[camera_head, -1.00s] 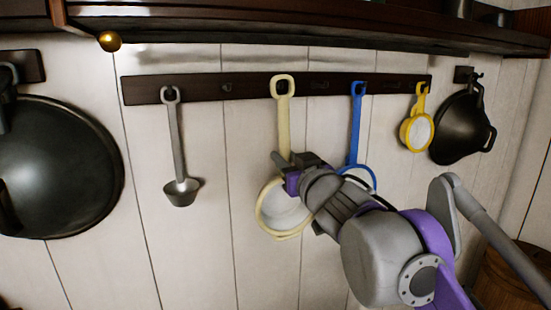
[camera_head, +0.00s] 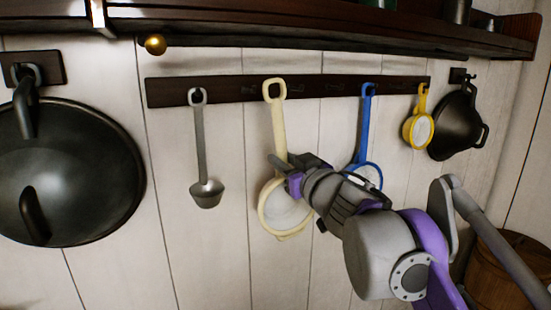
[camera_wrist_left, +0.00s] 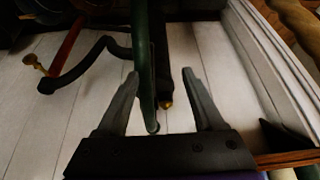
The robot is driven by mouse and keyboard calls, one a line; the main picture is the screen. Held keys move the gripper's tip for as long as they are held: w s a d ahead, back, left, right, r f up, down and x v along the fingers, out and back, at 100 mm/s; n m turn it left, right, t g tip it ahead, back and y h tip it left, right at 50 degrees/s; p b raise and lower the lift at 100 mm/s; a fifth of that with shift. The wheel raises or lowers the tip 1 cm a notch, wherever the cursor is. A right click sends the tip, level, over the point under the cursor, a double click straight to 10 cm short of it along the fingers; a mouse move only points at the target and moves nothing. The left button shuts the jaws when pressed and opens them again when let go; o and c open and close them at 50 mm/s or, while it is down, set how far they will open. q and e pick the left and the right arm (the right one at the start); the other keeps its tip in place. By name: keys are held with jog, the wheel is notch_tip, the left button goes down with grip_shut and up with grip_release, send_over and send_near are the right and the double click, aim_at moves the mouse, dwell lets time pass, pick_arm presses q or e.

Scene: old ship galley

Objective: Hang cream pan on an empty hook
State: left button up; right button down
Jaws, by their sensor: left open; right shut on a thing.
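The cream pan (camera_head: 285,210) is upright in the head view, its bowl low and its handle pointing up. The loop at the handle's top overlaps the dark hook rail (camera_head: 225,88); I cannot tell whether it touches the rail. My right gripper (camera_head: 284,176) is shut on the cream pan at the lower handle, just above the bowl; the fingertips are partly hidden. An empty hook (camera_head: 248,91) shows left of the loop, and another empty hook (camera_head: 335,88) to its right. My left gripper (camera_wrist_left: 160,84) is open in the left wrist view.
A grey ladle (camera_head: 202,150), blue pan (camera_head: 364,125) and yellow pan (camera_head: 418,130) hang from the rail. Black pans hang at left (camera_head: 70,175) and right (camera_head: 458,125). A shelf (camera_head: 300,40) juts above. A dark green rod (camera_wrist_left: 145,70) appears between my left fingers.

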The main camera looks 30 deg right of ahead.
jog(key=shift+a, duration=0.15)
jog(key=shift+w, duration=0.65)
jog(key=shift+w+d+f+p, duration=0.15)
jog(key=shift+w+p, duration=0.35)
jog(key=shift+w, duration=1.2)
jog(key=shift+w+d+r+p, duration=0.1)
jog(key=shift+w+p, duration=0.4)
jog(key=shift+w, duration=1.25)
jog(key=shift+w+d+f+p, duration=0.15)
jog(key=shift+w+p, duration=0.35)
jog(key=shift+w, duration=1.2)
jog(key=shift+w+f, duration=0.1)
jog(key=shift+w, duration=0.1)
jog(key=shift+w+f, duration=0.15)
jog(key=shift+f, duration=0.25)
pick_arm(q)
jog(key=r, duration=0.1)
jog(key=w+r, duration=0.1)
jog(key=r, duration=0.1)
jog(key=shift+w+a+r, duration=0.1)
jog(key=shift+a+r, duration=0.1)
